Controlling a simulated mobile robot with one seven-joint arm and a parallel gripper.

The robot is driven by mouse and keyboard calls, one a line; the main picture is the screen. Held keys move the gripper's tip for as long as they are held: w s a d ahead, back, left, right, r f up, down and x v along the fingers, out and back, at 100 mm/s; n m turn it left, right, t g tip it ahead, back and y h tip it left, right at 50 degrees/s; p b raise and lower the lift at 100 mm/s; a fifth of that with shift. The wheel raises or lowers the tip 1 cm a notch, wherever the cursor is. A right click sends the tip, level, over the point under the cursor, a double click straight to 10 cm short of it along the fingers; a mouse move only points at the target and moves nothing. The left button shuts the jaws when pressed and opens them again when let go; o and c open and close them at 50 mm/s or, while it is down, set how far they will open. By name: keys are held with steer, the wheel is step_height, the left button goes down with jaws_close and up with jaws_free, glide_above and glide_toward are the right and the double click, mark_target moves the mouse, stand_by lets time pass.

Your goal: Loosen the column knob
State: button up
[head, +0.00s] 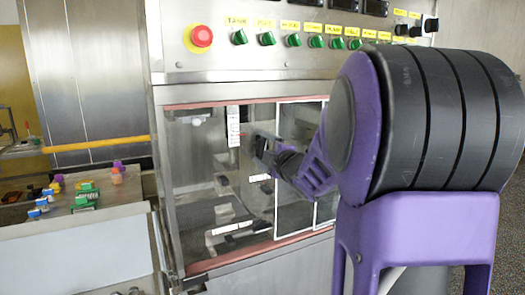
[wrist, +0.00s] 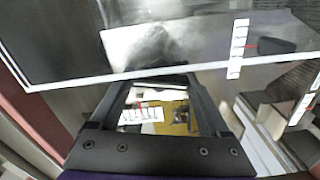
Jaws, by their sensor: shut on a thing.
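My purple arm reaches through the opening of the machine's glazed front. In the head view my gripper (head: 261,150) is beside a white upright scale (head: 233,127) with a red pointer. In the wrist view my gripper (wrist: 160,84) has its two dark fingers around something at their tips. The column knob is hidden between the fingers, so its shape and turn cannot be seen. A white scale with a red pointer (wrist: 142,115) shows between the fingers. Another scale (wrist: 238,48), with a red pointer and a dark block beside it, stands to the right.
White-edged clear panels (head: 292,205) stand close to my gripper and forearm. Above are a red stop button (head: 202,36) and a row of green switches.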

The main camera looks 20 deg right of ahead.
steer(key=n+b, duration=0.2)
steer(key=b, duration=0.1)
steer(key=shift+f, duration=0.3)
steer(key=shift+r+n+b, duration=0.25)
steer(key=shift+n+b, duration=0.15)
steer(key=shift+b, duration=0.15)
steer(key=o, duration=1.2)
